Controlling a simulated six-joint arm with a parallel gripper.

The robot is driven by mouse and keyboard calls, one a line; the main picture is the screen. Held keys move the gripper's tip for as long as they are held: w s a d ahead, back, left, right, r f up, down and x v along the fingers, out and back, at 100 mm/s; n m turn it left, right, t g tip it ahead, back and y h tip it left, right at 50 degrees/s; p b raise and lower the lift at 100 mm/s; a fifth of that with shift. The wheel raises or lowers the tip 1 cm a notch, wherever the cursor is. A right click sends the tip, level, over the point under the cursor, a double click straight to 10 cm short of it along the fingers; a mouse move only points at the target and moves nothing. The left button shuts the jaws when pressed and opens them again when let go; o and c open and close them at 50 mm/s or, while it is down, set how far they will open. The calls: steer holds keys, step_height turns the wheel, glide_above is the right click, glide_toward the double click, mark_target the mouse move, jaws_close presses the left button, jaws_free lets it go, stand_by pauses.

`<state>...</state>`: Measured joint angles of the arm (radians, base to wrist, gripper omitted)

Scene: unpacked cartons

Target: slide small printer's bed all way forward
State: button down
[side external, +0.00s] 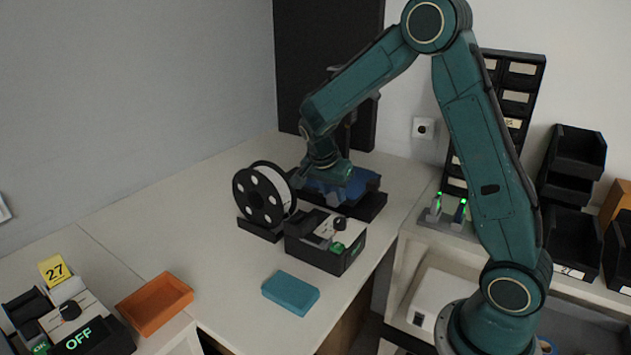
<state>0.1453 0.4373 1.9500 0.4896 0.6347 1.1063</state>
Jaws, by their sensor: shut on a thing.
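The small printer stands at the back of the white worktop, with a dark base (371,208) and a blue bed (362,183). My gripper (334,184) is down at the bed's front left part, shut on the bed. The fingertips are small and dark here, and my wrist hides part of the bed and the printer's frame. The exact grip point is hard to see.
A black filament spool (250,198) stands close left of the printer. A control box with a knob (325,243) sits just in front. A teal block (290,293) and an orange tray (154,304) lie nearer. The worktop's left middle is clear.

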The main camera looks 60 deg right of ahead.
steer(key=shift+s, duration=1.7)
steer(key=c, duration=1.1)
jaws_free()
steer(key=shift+s, duration=0.1)
steer(key=shift+r, duration=0.15)
steer(key=v, duration=1.3)
steer(key=shift+a+r, duration=0.2)
